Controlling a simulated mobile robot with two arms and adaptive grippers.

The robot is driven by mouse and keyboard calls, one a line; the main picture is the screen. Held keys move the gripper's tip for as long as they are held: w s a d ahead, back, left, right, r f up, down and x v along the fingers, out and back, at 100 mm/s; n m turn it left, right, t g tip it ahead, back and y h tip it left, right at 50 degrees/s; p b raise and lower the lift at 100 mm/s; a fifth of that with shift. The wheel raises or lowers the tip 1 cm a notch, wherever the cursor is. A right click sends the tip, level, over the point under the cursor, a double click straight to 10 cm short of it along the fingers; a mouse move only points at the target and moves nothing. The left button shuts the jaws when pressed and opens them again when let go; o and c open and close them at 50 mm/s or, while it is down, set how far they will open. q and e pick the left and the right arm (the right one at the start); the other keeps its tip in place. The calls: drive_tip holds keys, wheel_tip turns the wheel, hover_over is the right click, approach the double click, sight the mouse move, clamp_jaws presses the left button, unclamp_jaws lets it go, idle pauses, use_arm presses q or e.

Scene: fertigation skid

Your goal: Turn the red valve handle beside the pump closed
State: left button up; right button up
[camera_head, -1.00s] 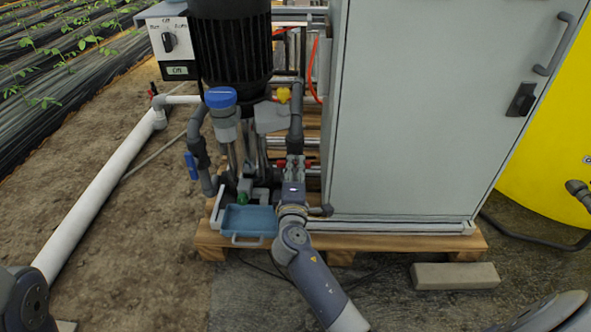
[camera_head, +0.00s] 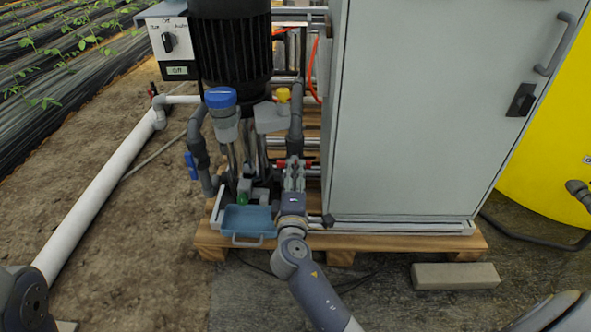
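The red valve handle (camera_head: 308,163) shows as small red parts on both sides of my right gripper's fingers, low beside the pump (camera_head: 231,45). Its middle is hidden behind the fingers. My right gripper (camera_head: 294,166) points away from me at the handle, with its fingertips over or against it. I cannot tell whether the fingers are closed on it or only touch it. My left gripper is outside the picture; only part of my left arm shows at the lower left corner.
A blue tray (camera_head: 233,221) sits just left of my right gripper on the wooden pallet (camera_head: 375,242). The grey cabinet (camera_head: 420,110) stands close on the right. A blue-capped filter (camera_head: 222,97) and a yellow fitting (camera_head: 283,95) are above. A concrete block (camera_head: 455,276) lies at the front right.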

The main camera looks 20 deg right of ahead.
drive_tip(key=v, duration=0.9)
